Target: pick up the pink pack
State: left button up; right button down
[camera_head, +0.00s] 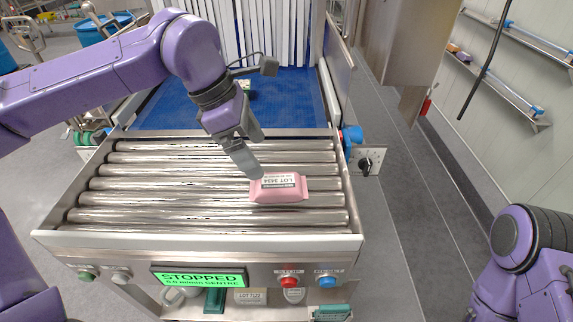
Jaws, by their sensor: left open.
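The pink pack (279,193) lies flat on the metal rollers, right of their middle, with a white label reading LOT 3434 on top. My left gripper (246,168) comes down from the upper left, its fingers pointing at the pack's left end. The fingertips are at or just above the pack's upper left corner; I cannot tell whether they touch it. The left gripper is open with nothing seen between its fingers. My right arm shows at the lower right edge, but its gripper is out of view.
The roller bed (150,200) ends at a metal front rail with a green STOPPED display (199,279) and red and blue buttons. The rollers left of the pack are clear.

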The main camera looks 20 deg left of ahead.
aim_at(277, 181)
pick_arm(q)
jog(key=f, duration=0.1)
jog(key=d+f, duration=0.1)
jog(key=s+f, duration=0.1)
jog(key=f, duration=0.1)
jog(key=shift+d+p, duration=0.3)
jog(key=shift+d, duration=0.1)
jog(key=x, duration=0.2)
jog(key=w+p+x, duration=0.1)
jog(key=x, duration=0.2)
jog(key=shift+w+d+f, duration=0.1)
jog(key=shift+w+d, duration=0.05)
jog(key=shift+d+f, duration=0.1)
jog(key=shift+f, duration=0.05)
jog(key=shift+s, duration=0.2)
jog(key=shift+c, duration=0.3)
pick_arm(e)
jog(key=shift+s+r, duration=0.2)
jog(key=shift+r, duration=0.35)
jog(key=shift+s+r, duration=0.2)
jog(key=shift+r, duration=0.35)
